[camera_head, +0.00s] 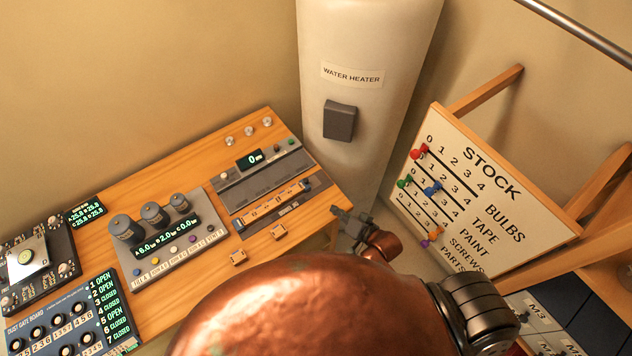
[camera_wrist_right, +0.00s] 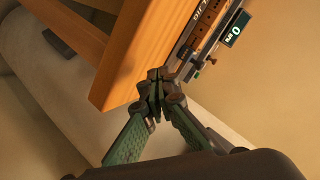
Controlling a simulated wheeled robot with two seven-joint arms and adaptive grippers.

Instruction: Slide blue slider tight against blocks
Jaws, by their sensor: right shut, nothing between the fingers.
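A grey gauge fixture (camera_head: 262,176) with a small display reading 0 lies at the back right of the wooden bench. A row of wooden blocks (camera_head: 270,208) sits in its front channel. The fixture also shows in the right wrist view (camera_wrist_right: 205,40). My right gripper (camera_head: 340,211) is shut and empty at the bench's right end, off the channel's end; its fingertips also show in the right wrist view (camera_wrist_right: 157,76). My left gripper is not in view.
A water heater (camera_head: 360,60) rises behind the bench. A STOCK board (camera_head: 470,190) with coloured pegs stands right. My copper-coloured arm hides the lower middle.

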